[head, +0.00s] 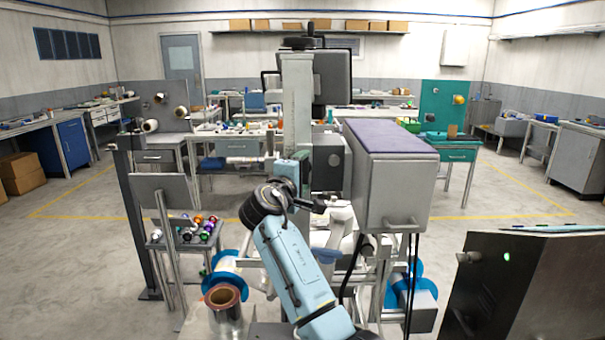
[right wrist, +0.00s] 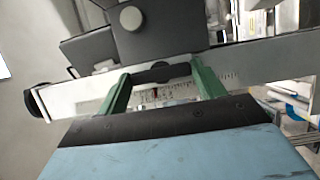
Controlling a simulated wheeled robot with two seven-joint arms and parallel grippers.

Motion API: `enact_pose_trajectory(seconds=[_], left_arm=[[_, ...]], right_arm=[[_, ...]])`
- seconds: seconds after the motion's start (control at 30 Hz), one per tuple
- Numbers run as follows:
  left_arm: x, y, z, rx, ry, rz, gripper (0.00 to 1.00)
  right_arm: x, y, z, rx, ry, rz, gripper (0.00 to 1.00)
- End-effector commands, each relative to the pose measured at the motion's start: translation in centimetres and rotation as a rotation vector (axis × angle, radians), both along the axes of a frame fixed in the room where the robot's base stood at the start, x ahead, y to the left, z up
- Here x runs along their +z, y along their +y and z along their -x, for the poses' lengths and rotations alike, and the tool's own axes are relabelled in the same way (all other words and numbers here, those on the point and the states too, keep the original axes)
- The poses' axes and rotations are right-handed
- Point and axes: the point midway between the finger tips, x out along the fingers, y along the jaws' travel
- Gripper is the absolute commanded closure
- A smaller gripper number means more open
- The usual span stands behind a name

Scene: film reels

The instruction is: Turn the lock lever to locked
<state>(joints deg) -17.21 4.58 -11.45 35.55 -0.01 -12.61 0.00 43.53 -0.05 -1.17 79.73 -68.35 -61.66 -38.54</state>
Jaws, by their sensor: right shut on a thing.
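My right gripper (head: 298,166) is at the upright grey column (head: 297,95) of the machine in the middle of the head view. Its fingertips are mostly hidden there. In the right wrist view its two green fingers (right wrist: 162,80) stand either side of a dark, rounded bar, which looks like the lock lever (right wrist: 158,74), and are shut on it. The lever lies roughly along a pale beam with scale marks (right wrist: 90,95). Its locked or unlocked marking cannot be read. My left gripper is not in view.
A grey box with a purple top (head: 392,140) stands close right of the gripper. A small rack of coloured spools (head: 195,228) and a copper-coloured roll (head: 222,297) are at left. A dark cabinet (head: 530,285) fills the lower right. Open floor lies on both sides.

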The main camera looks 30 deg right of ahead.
Motion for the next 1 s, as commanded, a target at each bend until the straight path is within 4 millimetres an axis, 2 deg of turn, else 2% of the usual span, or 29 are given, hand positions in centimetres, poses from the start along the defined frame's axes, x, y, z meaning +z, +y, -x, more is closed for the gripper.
enact_pose_trajectory(seconds=[0.47,0.5,0.57,0.87,1.0], left_arm=[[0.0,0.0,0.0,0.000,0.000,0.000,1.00],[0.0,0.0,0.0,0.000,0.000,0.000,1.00],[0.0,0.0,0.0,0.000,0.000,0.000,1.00],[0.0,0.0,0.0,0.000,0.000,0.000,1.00],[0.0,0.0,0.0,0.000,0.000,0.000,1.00]], right_arm=[[0.0,0.0,0.0,0.000,-0.010,-0.018,0.55],[0.0,0.0,0.0,0.000,-0.010,-0.018,0.31],[0.0,0.0,0.0,0.001,-0.011,-0.018,0.23],[0.0,0.1,0.1,0.001,-0.009,-0.014,0.23],[-0.1,1.2,0.8,0.003,-0.009,-0.015,0.23]])
